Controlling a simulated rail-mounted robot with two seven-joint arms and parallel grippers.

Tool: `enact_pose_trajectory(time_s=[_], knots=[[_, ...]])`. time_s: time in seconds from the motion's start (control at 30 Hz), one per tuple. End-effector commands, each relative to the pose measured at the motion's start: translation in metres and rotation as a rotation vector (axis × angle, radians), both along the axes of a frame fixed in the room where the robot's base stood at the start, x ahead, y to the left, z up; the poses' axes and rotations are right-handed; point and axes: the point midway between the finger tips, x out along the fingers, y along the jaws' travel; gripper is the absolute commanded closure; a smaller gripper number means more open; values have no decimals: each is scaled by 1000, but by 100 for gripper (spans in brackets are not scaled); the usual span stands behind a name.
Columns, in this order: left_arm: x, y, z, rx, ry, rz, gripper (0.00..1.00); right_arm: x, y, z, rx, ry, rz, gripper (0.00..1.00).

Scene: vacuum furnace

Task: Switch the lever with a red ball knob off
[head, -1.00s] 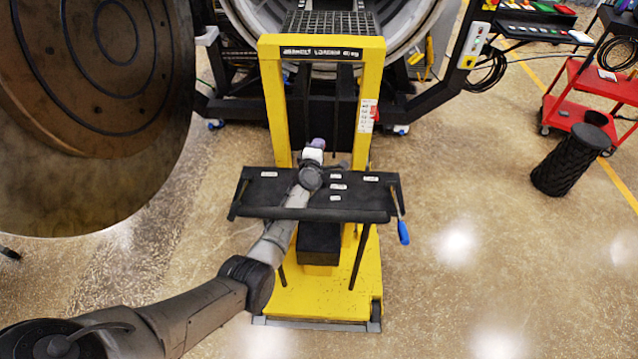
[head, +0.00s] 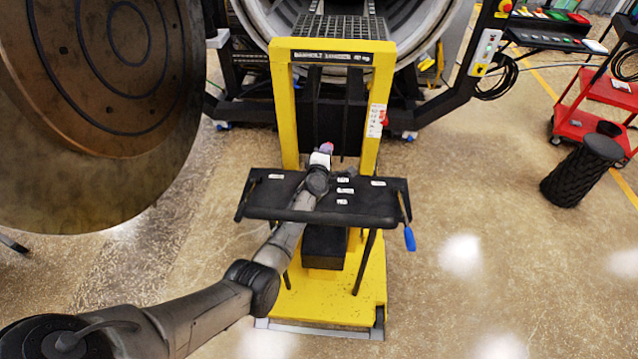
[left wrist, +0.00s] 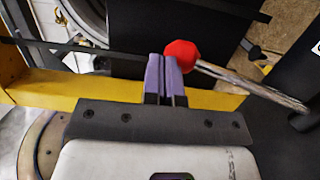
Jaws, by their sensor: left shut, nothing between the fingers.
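The lever's red ball knob (left wrist: 181,54) shows in the left wrist view, right at the tips of my left gripper (left wrist: 162,70). Its metal rod (left wrist: 250,85) runs from the knob down to the right. The purple fingers of my left gripper are together with nothing between them; the knob is at the right finger's tip, and I cannot tell whether they touch. In the head view my left gripper (head: 325,148) is over the far side of the black shelf of the yellow loader. My right gripper is out of view.
The yellow loader (head: 282,110) has a black shelf (head: 375,205) and a blue-handled lever (head: 409,238). The round furnace opening (head: 425,50) is behind it. A large round door (head: 110,190) fills the left. Open floor lies right, before a black cylinder (head: 580,175) and red cart (head: 575,125).

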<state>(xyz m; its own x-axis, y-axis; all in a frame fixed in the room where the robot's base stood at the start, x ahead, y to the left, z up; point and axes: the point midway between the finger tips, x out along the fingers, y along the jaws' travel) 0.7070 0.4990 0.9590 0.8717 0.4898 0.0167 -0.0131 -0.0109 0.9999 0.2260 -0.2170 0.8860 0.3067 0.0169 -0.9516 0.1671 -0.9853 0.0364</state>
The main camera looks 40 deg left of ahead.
Motion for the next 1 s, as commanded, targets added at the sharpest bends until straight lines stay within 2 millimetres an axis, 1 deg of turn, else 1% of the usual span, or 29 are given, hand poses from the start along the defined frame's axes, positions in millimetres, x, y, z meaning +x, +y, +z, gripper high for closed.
enact_pose_trajectory(time_s=[0.03,0.1,0.27,0.4,0.6,0.8,1.0], knots=[[-6,-4,3,-1,0,-1,100,0,1,8,2,0,-2,100],[-16,-9,5,-1,0,1,100,0,1,16,4,1,-2,100],[-44,-24,4,-1,-1,2,100,0,2,30,8,1,-5,100],[-68,-37,4,1,-2,4,100,-1,3,38,9,1,-5,100],[-94,-51,2,1,-2,3,100,-1,2,43,8,1,-6,100],[-108,-59,1,2,-4,3,100,-1,1,46,4,2,-2,100],[-112,-61,1,3,-3,3,100,-1,-1,46,-3,2,2,100]])
